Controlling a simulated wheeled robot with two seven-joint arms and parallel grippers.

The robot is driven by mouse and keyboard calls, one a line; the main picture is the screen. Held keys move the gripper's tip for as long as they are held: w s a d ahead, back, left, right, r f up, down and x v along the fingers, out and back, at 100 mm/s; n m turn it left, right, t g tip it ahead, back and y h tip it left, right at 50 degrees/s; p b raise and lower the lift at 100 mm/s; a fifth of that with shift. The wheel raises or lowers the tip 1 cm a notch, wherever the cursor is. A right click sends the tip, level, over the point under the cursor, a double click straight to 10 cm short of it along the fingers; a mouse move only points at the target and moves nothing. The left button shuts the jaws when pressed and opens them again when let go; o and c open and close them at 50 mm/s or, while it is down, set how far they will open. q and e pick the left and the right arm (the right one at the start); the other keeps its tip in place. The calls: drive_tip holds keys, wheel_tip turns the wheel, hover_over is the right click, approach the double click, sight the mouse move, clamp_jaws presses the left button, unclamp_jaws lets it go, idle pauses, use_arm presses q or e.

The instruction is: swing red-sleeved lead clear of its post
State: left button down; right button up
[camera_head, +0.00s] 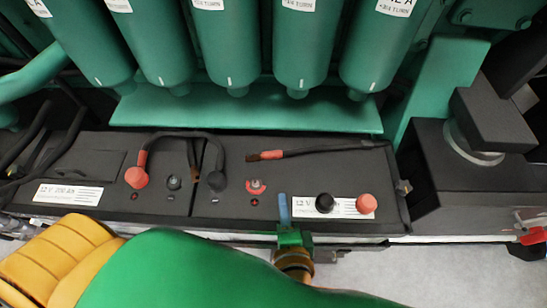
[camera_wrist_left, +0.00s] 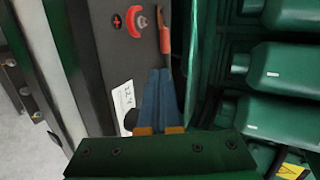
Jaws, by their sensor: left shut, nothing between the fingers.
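The red-sleeved lead (camera_head: 272,155) lies across the right battery's top, its bare copper-coloured end to the left and its black cable running right. Its end appears beside the post (camera_head: 256,186) with the red ring, apart from it. In the left wrist view the red sleeve (camera_wrist_left: 166,45) lies just beyond my fingertips, and the red-ringed post (camera_wrist_left: 136,22) is to its left. My left gripper (camera_head: 283,198) has its blue fingers shut and empty, near the battery's front edge. The fingers also show in the wrist view (camera_wrist_left: 165,75). I cannot tell whether they touch the lead. My right gripper is not in view.
A black knob (camera_head: 325,203) and a red knob (camera_head: 366,204) stand right of my gripper. Green cylinders (camera_head: 303,50) overhang the back. Bare battery top lies around the lead.

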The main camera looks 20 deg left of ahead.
sight(272, 154)
use_arm(q)
drive_tip(key=shift+w+a+f, duration=0.1)
drive_tip(key=shift+a+f, duration=0.2)
drive_tip(key=shift+a, duration=0.05)
drive_tip(key=x, duration=1.3)
drive_tip(key=shift+w+a+r, duration=0.1)
drive_tip(key=shift+w+r, duration=0.05)
drive_tip(key=shift+r, duration=0.2)
drive_tip(key=shift+w+a+p, duration=0.2)
drive_tip(key=shift+w+a, duration=0.25)
drive_tip(key=shift+w, duration=0.25)
drive_tip(key=shift+w+a+p, duration=0.15)
drive_tip(key=shift+w+a, duration=0.25)
drive_tip(key=shift+w, duration=0.3)
